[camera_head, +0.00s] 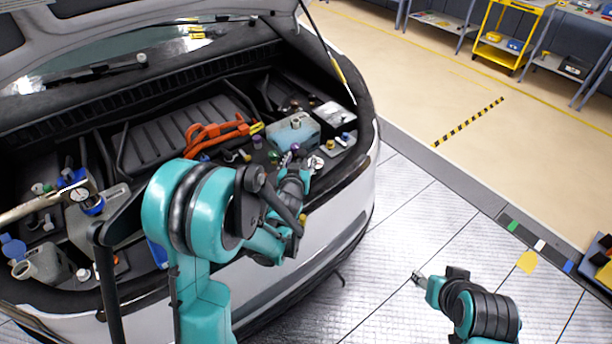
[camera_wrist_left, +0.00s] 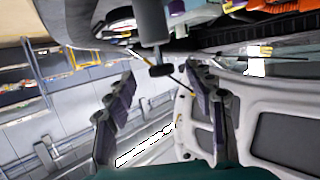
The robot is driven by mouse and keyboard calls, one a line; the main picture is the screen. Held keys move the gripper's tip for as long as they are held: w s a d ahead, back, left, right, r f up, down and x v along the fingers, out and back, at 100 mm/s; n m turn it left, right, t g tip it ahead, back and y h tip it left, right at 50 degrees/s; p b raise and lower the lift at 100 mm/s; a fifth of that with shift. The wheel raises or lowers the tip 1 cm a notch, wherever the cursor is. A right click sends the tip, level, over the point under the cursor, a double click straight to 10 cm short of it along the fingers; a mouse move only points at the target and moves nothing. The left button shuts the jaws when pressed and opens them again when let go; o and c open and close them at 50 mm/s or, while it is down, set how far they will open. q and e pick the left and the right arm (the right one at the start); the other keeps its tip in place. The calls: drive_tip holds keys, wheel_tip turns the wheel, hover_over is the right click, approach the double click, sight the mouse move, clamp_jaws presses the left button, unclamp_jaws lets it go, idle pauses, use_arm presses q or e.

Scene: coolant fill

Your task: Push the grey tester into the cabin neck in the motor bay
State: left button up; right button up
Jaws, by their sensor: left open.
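My left gripper (camera_head: 301,163) is over the right part of the open motor bay (camera_head: 170,135). Its fingers are apart, with a clear gap in the wrist view (camera_wrist_left: 160,85). A grey cylinder with a dark narrow end (camera_wrist_left: 152,28), possibly the grey tester, shows beyond the fingers in the wrist view; I cannot tell whether it touches them. A small pale round part (camera_head: 317,163) shows beside the fingertips in the head view. The cabin neck cannot be picked out for sure; my arm hides part of the bay. My right gripper (camera_head: 418,279) is outside the car; its jaw state is unclear.
Orange cables (camera_head: 215,132) and a pale blue tank (camera_head: 293,132) lie behind my left gripper. The raised hood (camera_head: 150,20) is above. The tiled floor (camera_head: 420,220) at right is clear.

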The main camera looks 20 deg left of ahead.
sight(301, 158)
use_arm(q)
drive_tip(key=x, duration=0.2)
drive_tip(key=b+x, duration=0.1)
drive_tip(key=x, duration=0.2)
drive_tip(key=shift+a+f, duration=0.1)
drive_tip(key=shift+f, duration=0.15)
drive_tip(key=shift+r, duration=0.15)
clamp_jaws()
